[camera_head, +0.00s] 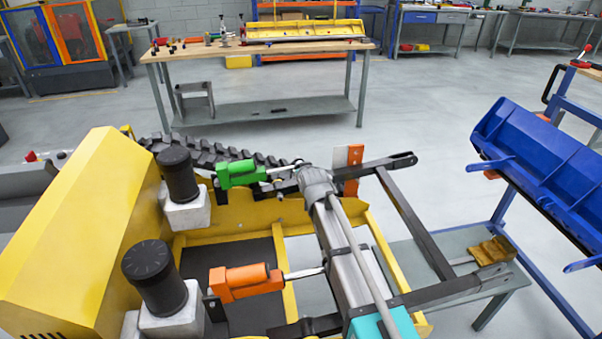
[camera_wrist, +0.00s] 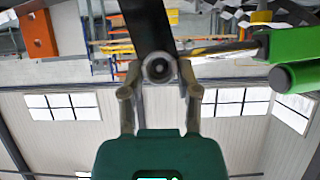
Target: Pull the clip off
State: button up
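In the wrist view a round grey pin end (camera_wrist: 158,69) with a dark centre sits on a dark bar (camera_wrist: 146,22). No separate clip can be made out on it. My gripper (camera_wrist: 159,80) has its two grey fingers spread, one on each side of the pin end. Whether either finger touches it cannot be told. In the head view my wrist (camera_head: 317,184) is beside the rod end of the green cylinder (camera_head: 240,173), and my fingers are not clear there. The green cylinder also shows at the right of the wrist view (camera_wrist: 295,45).
A yellow tracked carrier (camera_head: 75,225) fills the left. An orange cylinder (camera_head: 245,281) lies nearer, and dark lift arms (camera_head: 415,225) reach right. A blue bucket (camera_head: 545,155) is on a blue stand at right. A workbench (camera_head: 215,50) stands behind, with open floor between.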

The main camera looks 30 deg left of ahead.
grip_shut()
jog(key=shift+s+d, duration=0.15)
jog(key=shift+s, duration=0.05)
jog(key=shift+s+d, duration=0.2)
jog(key=shift+d, duration=0.05)
jog(key=shift+s+d, duration=0.65)
jog(key=shift+s, duration=0.15)
dwell(0.5)
jog(key=shift+s+d, duration=1.05)
jog(key=shift+s, duration=0.25)
